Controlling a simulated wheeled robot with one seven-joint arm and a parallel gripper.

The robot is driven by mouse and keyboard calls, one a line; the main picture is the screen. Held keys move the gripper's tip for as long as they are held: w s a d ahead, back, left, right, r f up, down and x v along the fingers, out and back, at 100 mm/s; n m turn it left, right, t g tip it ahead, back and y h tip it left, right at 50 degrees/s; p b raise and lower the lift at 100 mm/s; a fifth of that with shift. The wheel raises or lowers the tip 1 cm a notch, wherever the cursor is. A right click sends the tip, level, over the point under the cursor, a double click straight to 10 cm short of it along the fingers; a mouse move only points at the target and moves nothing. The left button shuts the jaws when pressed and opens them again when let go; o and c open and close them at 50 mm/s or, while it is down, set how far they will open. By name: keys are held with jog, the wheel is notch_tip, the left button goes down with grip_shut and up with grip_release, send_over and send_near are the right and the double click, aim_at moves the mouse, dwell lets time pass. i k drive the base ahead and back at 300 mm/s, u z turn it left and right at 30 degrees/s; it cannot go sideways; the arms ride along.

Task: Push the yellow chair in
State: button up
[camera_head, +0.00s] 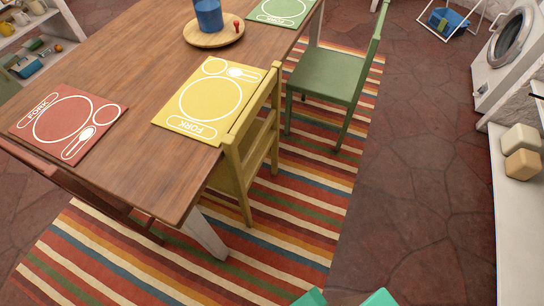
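The yellow chair (250,146) stands upright at the right long side of the wooden table (145,52). Its backrest is right against or very close to the table edge, beside the yellow placemat (211,99); I cannot tell whether they touch. Its seat is mostly hidden under the tabletop. My gripper (345,299) shows only as two teal fingertips at the bottom edge, with a gap between them. It is open and empty, apart from the chair, over the near end of the striped rug.
A green chair (328,78) stands farther along the same side, its seat out from the table. A red chair (85,192) is at the near end. The striped rug (283,232) lies below. Stone floor (420,180) is clear at right, bounded by a white counter (518,225).

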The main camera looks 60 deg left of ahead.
aim_at(249, 142)
jog(key=u, duration=0.1)
jog(key=k, duration=0.85)
jog(key=u, duration=1.1)
jog(key=i, duration=1)
